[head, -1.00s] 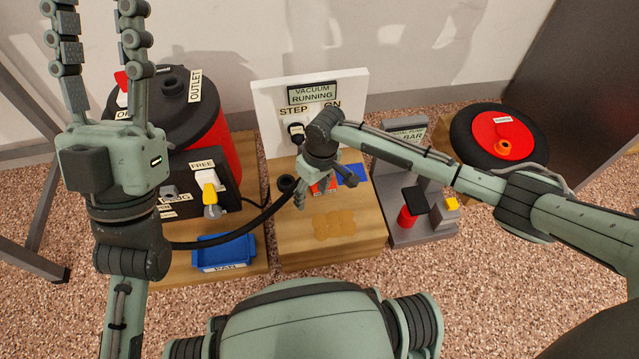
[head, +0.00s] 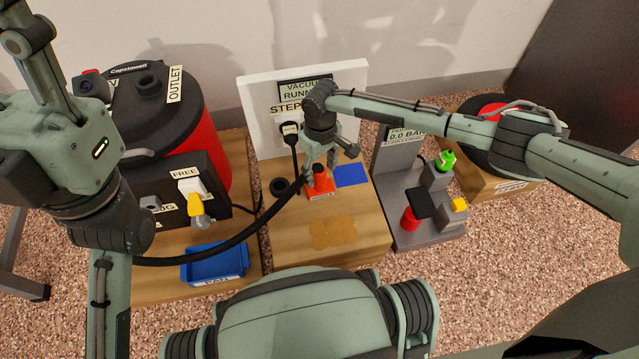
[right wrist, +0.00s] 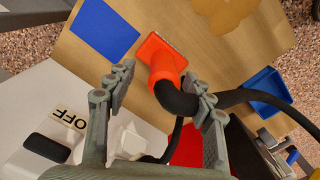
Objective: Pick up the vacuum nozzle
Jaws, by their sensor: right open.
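The orange-red vacuum nozzle (head: 321,184) rests on the wooden bench (head: 352,215). In the right wrist view the nozzle (right wrist: 160,58) has a flat rectangular mouth and a bent neck that runs into a black hose (right wrist: 245,97). My right gripper (head: 322,172) is low over the nozzle and points down. In the right wrist view the right gripper (right wrist: 160,82) is open, with one finger on each side of the neck and hose end; contact cannot be told. My left gripper (head: 30,40) is high at the left, cut by the picture edge, so its opening is unclear.
A blue square (head: 350,175) lies right of the nozzle. The red and black vacuum (head: 203,145) and blue tray (head: 214,263) are left. A grey gauge stand (head: 425,225) is right.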

